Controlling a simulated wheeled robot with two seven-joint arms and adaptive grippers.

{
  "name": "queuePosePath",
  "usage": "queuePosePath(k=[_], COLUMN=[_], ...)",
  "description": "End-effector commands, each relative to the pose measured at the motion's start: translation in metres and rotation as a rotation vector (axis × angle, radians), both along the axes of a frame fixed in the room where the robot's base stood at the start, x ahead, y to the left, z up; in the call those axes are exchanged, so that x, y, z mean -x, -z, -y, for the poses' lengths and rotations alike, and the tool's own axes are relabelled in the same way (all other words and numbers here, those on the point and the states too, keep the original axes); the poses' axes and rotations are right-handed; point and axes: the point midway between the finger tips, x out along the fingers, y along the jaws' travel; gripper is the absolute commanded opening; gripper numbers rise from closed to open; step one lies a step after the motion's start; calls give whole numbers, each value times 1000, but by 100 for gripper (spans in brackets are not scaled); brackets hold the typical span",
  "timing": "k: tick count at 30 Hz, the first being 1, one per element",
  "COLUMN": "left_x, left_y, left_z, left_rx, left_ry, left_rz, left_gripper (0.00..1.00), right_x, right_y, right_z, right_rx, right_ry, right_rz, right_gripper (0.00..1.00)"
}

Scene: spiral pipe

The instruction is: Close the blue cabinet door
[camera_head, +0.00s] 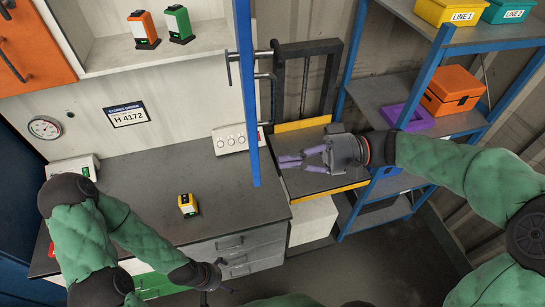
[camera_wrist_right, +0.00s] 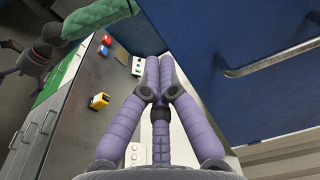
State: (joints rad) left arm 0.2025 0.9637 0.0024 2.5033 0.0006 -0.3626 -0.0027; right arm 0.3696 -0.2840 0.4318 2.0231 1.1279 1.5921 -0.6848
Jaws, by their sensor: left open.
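The blue cabinet door (camera_head: 246,95) stands open and appears nearly edge-on in the head view, beside the open upper compartment (camera_head: 190,48). In the right wrist view its broad blue face (camera_wrist_right: 240,85) fills the right side, with a metal bar handle (camera_wrist_right: 270,62). My right gripper (camera_head: 281,161) is right of the door's lower end in the head view. Its purple fingers (camera_wrist_right: 158,62) meet at the tips with nothing between them. I cannot tell whether they touch the door. My left gripper (camera_head: 222,277) is open and empty, low by the counter's front edge.
The grey counter (camera_head: 140,195) carries a yellow device (camera_head: 187,205) and a white switch box (camera_head: 229,139). Orange and green devices stand in the compartment. A blue-framed shelf rack (camera_head: 435,55) with boxes stands at the right, near my right arm.

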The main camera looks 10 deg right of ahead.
Motion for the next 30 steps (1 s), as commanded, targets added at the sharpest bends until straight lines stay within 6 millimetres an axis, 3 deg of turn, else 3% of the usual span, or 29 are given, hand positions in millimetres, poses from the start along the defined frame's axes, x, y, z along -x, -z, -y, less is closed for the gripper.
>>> queuePosePath(k=[3, 9, 23, 30], left_x=[0, 0, 0, 0], left_y=[-6, -8, -8, -1], left_z=[0, 0, 0, 0], left_rx=[0, 0, 0, 0], left_ry=[0, 0, 0, 0], left_rz=[0, 0, 0, 0], left_gripper=[100, 100, 100, 100], right_x=[-1, -3, -3, -10], right_y=[-2, -1, 0, 1], right_z=[-19, -34, -37, -48], right_rx=[-1, -1, 0, 0], right_ry=[-4, 0, 1, 23], right_rz=[1, 0, 0, 3], right_gripper=[0, 0, 0, 0])
